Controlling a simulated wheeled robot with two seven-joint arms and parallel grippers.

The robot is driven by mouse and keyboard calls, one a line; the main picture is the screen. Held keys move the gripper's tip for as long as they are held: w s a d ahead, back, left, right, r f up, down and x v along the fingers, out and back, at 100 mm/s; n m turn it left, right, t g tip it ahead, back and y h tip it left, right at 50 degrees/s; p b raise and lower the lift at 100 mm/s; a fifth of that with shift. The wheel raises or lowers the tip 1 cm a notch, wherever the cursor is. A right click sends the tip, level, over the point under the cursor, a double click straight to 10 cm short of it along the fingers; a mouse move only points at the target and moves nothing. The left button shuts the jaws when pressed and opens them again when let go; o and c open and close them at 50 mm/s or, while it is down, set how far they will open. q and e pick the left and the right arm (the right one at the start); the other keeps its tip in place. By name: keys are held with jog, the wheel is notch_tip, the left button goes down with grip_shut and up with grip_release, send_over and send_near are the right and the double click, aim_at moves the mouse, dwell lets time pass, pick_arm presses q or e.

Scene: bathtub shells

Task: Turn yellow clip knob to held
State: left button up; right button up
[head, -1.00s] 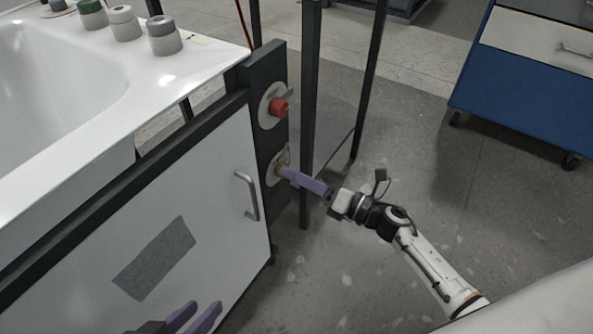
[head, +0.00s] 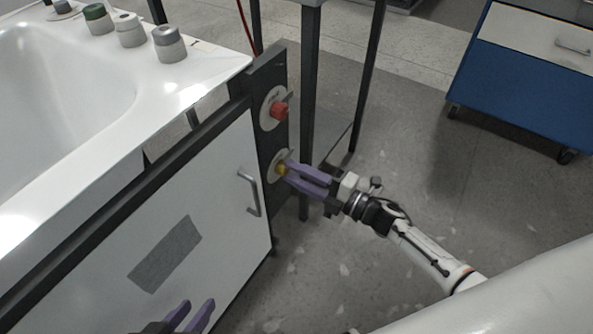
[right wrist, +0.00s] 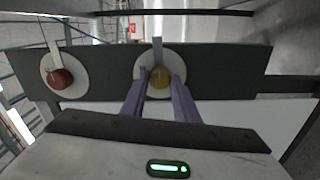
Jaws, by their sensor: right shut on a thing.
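The yellow clip knob (head: 282,169) sits on a pale round plate on the dark upright panel, below the red knob. My right gripper (head: 288,171) reaches it from the right, its purple fingers shut on the knob. In the right wrist view the yellow knob (right wrist: 159,78) lies between the two fingertips (right wrist: 160,80), and a pale tab stands above it on the plate. My left gripper (head: 198,312) is at the bottom edge, in front of the white cabinet door, with its purple fingers apart and empty.
A red knob (head: 279,111) on its own plate is above the yellow one; it also shows left in the right wrist view (right wrist: 60,79). The door handle (head: 249,192), white tub (head: 70,110) and dark frame posts (head: 309,110) are close by. Open floor lies right.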

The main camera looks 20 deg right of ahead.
pick_arm(q)
jog(key=shift+a+r, duration=0.1)
jog(key=shift+r, duration=0.1)
pick_arm(e)
jog(key=shift+m, duration=0.5)
pick_arm(q)
jog(key=shift+f, duration=0.1)
jog(key=shift+s, duration=0.2)
pick_arm(e)
jog(key=o, duration=1.1)
jog(key=shift+c, duration=0.2)
jog(key=shift+s, duration=0.1)
pick_arm(q)
jog(key=shift+s+a+r+n+t+p, duration=0.3)
jog(key=shift+a+r+t+p, duration=0.2)
jog(key=shift+p, duration=0.55)
pick_arm(e)
jog(key=v, duration=1)
pick_arm(q)
jog(key=shift+w+y, duration=0.1)
jog(key=shift+y, duration=0.2)
pick_arm(e)
jog(key=shift+d, duration=0.15)
